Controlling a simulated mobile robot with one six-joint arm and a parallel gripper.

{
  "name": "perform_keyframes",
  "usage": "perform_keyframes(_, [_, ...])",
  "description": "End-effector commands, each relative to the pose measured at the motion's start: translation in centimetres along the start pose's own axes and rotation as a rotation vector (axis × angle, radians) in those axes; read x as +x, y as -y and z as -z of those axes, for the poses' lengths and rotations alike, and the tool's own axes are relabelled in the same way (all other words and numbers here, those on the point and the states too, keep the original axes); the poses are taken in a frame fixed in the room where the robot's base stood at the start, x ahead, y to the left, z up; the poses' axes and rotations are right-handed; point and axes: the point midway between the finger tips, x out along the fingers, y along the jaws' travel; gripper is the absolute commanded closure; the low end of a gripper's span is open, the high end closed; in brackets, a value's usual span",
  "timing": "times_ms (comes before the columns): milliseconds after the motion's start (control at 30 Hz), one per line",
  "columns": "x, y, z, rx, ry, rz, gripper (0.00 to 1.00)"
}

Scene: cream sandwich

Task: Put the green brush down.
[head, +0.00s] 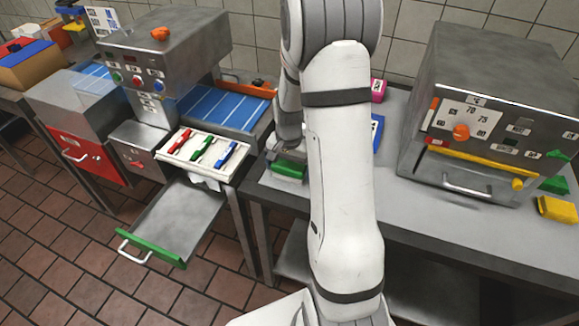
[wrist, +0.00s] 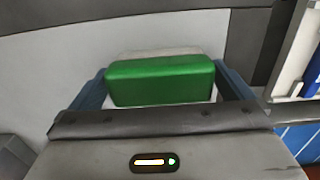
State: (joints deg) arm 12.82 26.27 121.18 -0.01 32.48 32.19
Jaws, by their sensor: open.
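The green brush (head: 287,170) is at the left end of the grey counter, beneath my gripper (head: 290,158). In the wrist view the green brush (wrist: 160,82) is a green block with a pale strip along its far side. It lies between the two blue fingers of my gripper (wrist: 163,78). The fingers are open, one on each side of it, close to its ends. It appears to rest on the counter surface. My arm hides part of the counter behind it.
A white rack (head: 207,150) with red, green and blue brushes stands left of the counter. A metal oven (head: 490,110) stands on the right. The counter front between is clear.

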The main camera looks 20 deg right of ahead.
Motion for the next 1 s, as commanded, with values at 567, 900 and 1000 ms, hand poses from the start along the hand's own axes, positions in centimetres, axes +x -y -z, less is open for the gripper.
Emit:
perform_keyframes(567, [-9.7,0.0,0.1,0.001,-0.004,0.003,0.00])
perform_keyframes(900, [-13.2,-0.1,-0.9,-0.032,-0.012,0.007,0.00])
perform_keyframes(1000, [-14.8,-0.3,-2.8,-0.099,-0.033,0.020,0.00])
